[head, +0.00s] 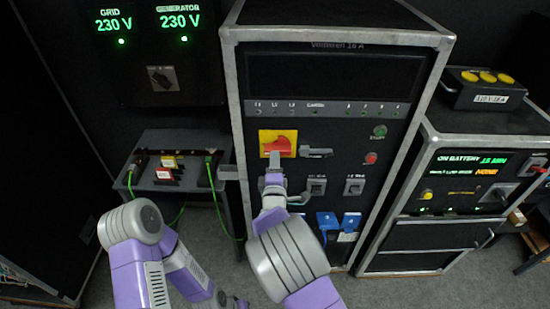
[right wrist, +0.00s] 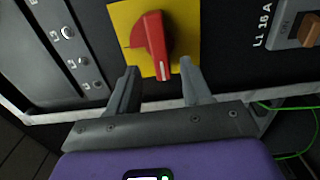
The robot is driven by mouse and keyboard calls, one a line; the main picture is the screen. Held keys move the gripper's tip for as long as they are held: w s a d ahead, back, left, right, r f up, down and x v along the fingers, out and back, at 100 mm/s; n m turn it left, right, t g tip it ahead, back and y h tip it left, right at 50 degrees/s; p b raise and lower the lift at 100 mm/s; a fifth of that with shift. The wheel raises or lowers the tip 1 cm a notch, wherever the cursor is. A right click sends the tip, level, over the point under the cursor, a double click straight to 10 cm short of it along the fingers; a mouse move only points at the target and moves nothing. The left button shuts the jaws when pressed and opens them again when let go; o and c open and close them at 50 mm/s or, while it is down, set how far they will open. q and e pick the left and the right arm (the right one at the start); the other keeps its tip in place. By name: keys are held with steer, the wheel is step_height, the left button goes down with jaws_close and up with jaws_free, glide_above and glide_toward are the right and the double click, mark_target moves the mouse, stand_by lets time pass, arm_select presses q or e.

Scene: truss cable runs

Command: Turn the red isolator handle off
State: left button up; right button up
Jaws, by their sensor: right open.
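The red isolator handle (head: 278,145) sits on a yellow plate (head: 291,134) on the front of the tall middle rack. In the right wrist view the red handle (right wrist: 153,42) is a raised knob, its white-marked end pointing down toward my gripper. My right gripper (head: 273,160) is just in front of the handle in the head view. In the right wrist view the right gripper (right wrist: 158,76) is open, one finger on each side of the handle's marked end, with gaps between. My left arm (head: 130,222) shows at lower left; its gripper is not visible.
Grey switches (head: 316,186) and blue sockets (head: 327,221) lie below. A small table (head: 150,140) with green cables stands left. A battery unit (head: 468,182) stands right.

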steer(key=shift+s, duration=1.3)
steer(key=s+d+f+m+g+b, duration=0.1)
steer(key=s+d+f+m+g, duration=0.25)
steer(key=f, duration=0.65)
steer(key=s+d+f+m+g+b, duration=0.1)
steer(key=s+d+f+m+g, duration=0.3)
steer(key=f, duration=0.5)
steer(key=s+d+f+m+g+b, duration=0.15)
steer(key=s+d+f, duration=0.3)
steer(key=f, duration=0.55)
steer(key=s+f+m+g+y, duration=0.1)
steer(key=s+f+m+g, duration=0.1)
steer(key=s, duration=0.5)
steer(key=s+a+f+m+g+y+b, duration=0.1)
steer(key=s+f+m+g, duration=0.2)
steer(key=s+m, duration=0.3)
steer(key=s+f+m+g+y+b, duration=0.1)
steer(key=s+f+m+g+y, duration=0.1)
steer(key=s, duration=0.6)
step_height(320, 180, down, 2)
steer(key=shift+a+f+m+g, duration=0.1)
steer(key=shift+a+m+g, duration=0.15)
steer(key=shift+m+g, duration=0.55)
